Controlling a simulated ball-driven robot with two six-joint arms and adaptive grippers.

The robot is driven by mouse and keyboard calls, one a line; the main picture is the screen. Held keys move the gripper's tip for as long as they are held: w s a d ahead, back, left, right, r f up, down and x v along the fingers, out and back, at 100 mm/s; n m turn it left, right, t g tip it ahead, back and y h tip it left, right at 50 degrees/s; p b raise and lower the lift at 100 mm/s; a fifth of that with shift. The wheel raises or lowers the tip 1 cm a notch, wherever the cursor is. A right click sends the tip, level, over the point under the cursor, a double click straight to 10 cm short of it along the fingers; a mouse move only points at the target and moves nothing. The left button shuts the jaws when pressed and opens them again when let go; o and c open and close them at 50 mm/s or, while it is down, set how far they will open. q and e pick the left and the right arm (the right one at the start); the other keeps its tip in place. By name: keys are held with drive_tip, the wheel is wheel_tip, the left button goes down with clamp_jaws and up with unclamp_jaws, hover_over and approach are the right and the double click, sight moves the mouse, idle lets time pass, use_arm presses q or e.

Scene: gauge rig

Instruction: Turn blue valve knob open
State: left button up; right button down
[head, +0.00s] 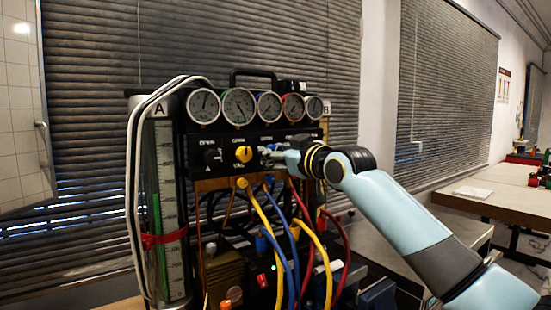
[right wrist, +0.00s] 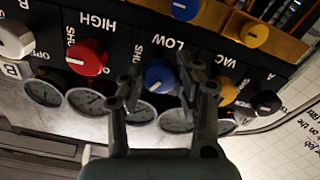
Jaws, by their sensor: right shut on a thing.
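The blue valve knob (right wrist: 158,74) sits on the black panel under the label LOW, between the fingers of my right gripper (right wrist: 163,80) in the right wrist view. The gripper is shut on it, one finger at each side. In the head view my right gripper (head: 277,155) reaches the panel from the right and hides most of the blue knob. My left gripper is not in view.
A yellow knob (head: 243,154) is just left of the gripper, with a black knob (head: 212,157) beyond it. A red knob (right wrist: 87,57) is on the other side. Gauges (head: 239,106) line the panel top; blue, yellow and red hoses (head: 312,240) hang below.

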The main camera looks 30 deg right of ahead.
drive_tip(key=n+b, duration=0.1)
drive_tip(key=n, duration=0.3)
drive_tip(key=shift+f+n, duration=0.1)
drive_tip(key=shift+n, duration=0.3)
idle(0.4)
drive_tip(key=c, duration=0.9)
unclamp_jaws()
drive_tip(key=shift+c, duration=0.2)
drive_tip(key=shift+s, duration=0.1)
drive_tip(key=s, duration=1.1)
drive_tip(key=shift+s+d, duration=0.4)
drive_tip(key=shift+d, duration=0.05)
